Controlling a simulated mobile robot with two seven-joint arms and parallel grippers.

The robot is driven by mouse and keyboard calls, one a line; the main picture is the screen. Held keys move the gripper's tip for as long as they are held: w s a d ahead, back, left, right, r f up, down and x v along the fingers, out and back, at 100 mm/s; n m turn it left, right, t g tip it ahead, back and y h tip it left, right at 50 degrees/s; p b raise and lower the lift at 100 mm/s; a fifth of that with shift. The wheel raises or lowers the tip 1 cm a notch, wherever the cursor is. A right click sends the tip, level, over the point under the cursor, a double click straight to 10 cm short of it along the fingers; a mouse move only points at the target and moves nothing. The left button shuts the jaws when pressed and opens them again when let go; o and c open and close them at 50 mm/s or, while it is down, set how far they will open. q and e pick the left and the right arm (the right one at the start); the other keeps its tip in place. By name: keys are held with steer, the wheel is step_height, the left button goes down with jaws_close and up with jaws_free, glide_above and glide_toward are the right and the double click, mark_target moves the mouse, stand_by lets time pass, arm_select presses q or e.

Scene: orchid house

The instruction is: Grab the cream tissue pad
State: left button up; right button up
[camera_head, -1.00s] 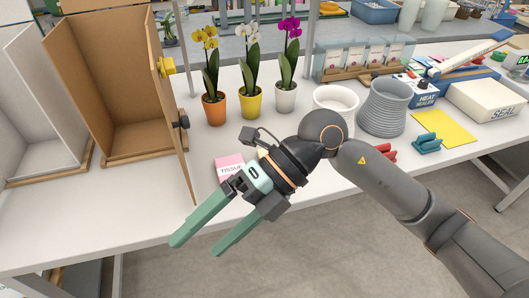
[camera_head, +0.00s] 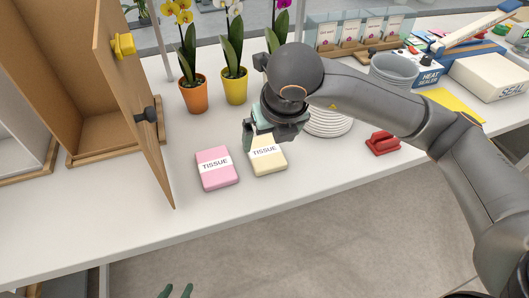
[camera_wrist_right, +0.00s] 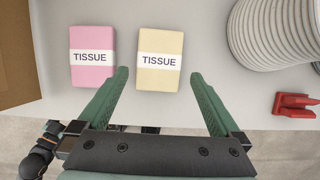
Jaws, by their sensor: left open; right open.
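The cream tissue pad (camera_head: 268,164) lies flat on the white bench, partly covered by my right gripper (camera_head: 266,136) in the head view. In the right wrist view the cream tissue pad (camera_wrist_right: 160,62) shows whole, with a white label reading TISSUE. The open fingers of my right gripper (camera_wrist_right: 159,78) point at it, one toward each side, their tips near its lower half; they are not closed on it. A pink tissue pad (camera_head: 215,168) lies just left of it, with a gap between. Only the green fingertips of my left gripper (camera_head: 176,291) show at the bottom edge, apart and empty.
An open wooden cabinet door (camera_head: 131,100) stands left of the pads. Orange (camera_head: 194,95) and yellow (camera_head: 235,88) orchid pots stand behind. The bench front is clear.

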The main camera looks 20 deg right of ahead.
mark_target(265, 151)
steer(key=shift+x, duration=2.8)
steer(key=shift+a+f+b, duration=0.1)
steer(key=shift+f+b, duration=0.1)
steer(key=shift+b, duration=0.15)
steer(key=c, duration=1)
